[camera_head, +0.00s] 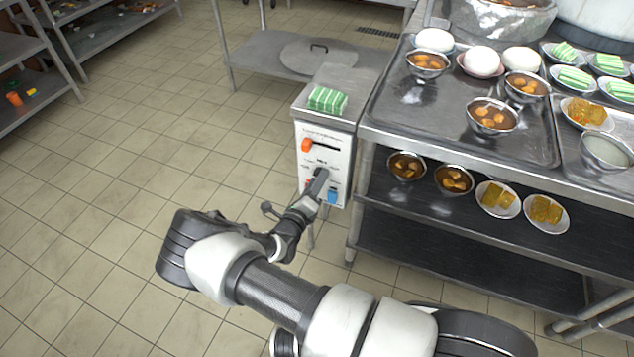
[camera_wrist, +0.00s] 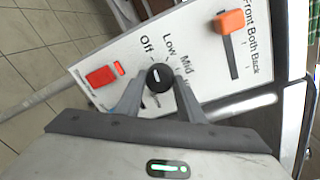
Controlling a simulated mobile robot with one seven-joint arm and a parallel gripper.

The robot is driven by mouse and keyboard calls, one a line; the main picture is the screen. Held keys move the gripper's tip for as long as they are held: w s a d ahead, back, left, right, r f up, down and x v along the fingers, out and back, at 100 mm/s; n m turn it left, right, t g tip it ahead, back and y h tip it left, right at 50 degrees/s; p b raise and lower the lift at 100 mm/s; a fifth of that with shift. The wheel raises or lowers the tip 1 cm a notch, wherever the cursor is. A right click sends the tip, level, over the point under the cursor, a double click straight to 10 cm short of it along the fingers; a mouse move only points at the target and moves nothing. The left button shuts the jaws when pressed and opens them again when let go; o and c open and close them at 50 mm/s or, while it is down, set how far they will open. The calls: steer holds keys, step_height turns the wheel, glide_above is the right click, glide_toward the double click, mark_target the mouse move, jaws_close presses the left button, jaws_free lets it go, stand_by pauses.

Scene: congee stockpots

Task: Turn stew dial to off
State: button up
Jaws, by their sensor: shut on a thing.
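The stew dial is a round black knob (camera_wrist: 158,76) on a white control panel (camera_head: 339,155). In the wrist view the panel prints "Off", "Low" and "Mid" around the knob, with one more label partly hidden by my finger. A small white mark shows on the knob's face; I cannot tell for certain which label it points to. My gripper (camera_head: 317,187) reaches the panel, and in the wrist view its two fingers (camera_wrist: 158,87) are shut on the knob, one on each side.
An orange slider (camera_wrist: 231,22) marked Front, Both, Back sits beside the dial. A red switch (camera_wrist: 104,75) is on the other side. A blue switch (camera_head: 332,196) is low on the panel. A steel counter (camera_head: 385,132) with bowls and plates stands at right. The tiled floor at left is clear.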

steer(key=shift+f+n, duration=0.1)
steer(key=shift+n, duration=0.4)
steer(key=shift+s, duration=0.1)
steer(key=o, duration=1.1)
steer(key=shift+c, duration=0.2)
steer(key=p+v, duration=0.3)
steer(key=v, duration=1.4)
steer(key=shift+a, duration=0.15)
steer(key=shift+s, duration=0.1)
